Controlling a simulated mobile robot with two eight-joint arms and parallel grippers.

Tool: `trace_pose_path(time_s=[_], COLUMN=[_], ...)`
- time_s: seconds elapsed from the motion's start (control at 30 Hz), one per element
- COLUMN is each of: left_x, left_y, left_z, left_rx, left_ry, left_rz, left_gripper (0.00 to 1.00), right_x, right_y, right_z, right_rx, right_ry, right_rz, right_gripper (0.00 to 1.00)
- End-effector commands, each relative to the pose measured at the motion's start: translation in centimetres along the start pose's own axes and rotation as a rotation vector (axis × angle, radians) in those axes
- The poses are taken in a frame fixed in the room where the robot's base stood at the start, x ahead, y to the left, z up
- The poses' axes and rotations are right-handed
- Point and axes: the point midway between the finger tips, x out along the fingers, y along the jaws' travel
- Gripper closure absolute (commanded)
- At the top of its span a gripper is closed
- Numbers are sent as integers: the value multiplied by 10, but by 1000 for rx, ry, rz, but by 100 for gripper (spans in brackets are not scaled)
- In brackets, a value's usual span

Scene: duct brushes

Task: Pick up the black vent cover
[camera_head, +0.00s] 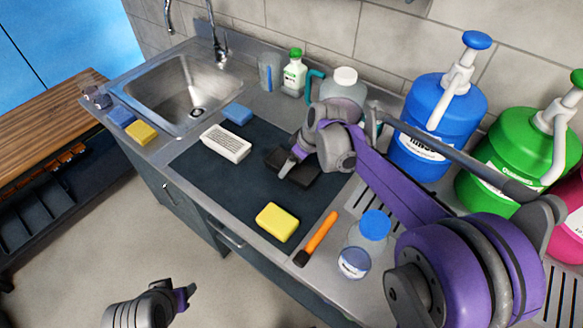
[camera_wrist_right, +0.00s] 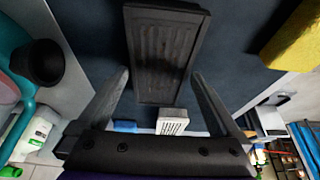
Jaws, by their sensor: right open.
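The black vent cover (camera_head: 306,177), a dark ribbed rectangle, lies on the dark mat (camera_head: 205,180). My right gripper (camera_head: 290,165) is over it and hides part of it in the head view. In the right wrist view the vent cover (camera_wrist_right: 162,45) lies ahead of the open fingers of my right gripper (camera_wrist_right: 160,75), lined up between them. Nothing is held. Contact with the cover cannot be judged. My left gripper (camera_head: 188,292) is low at the bottom left, away from the counter; its jaw state is unclear.
A white vent-like block (camera_head: 225,143), blue sponge (camera_head: 237,113) and yellow sponge (camera_head: 277,222) are on or beside the mat. Large bottles (camera_head: 433,115) line the back right; the sink (camera_head: 180,92) is left.

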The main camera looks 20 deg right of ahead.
Motion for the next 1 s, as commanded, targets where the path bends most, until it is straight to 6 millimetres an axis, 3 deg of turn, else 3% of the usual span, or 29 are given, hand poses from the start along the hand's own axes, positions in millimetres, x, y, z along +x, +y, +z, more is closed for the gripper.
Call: trace_pose_path(time_s=[0.13, 0.4, 0.87, 1.0], left_x=[1, 1, 1, 1], left_y=[0, 0, 0, 0], left_z=[1, 1, 1, 1], left_rx=[0, 0, 0, 0], left_ry=[0, 0, 0, 0], left_rz=[0, 0, 0, 0], left_gripper=[50, 50, 50, 50], right_x=[18, 20, 20, 20], right_y=[0, 0, 0, 0], right_z=[0, 0, 0, 0], right_rx=[0, 0, 0, 1], right_ry=[0, 0, 0, 0], right_rz=[0, 0, 0, 0], right_gripper=[0, 0, 83, 84])
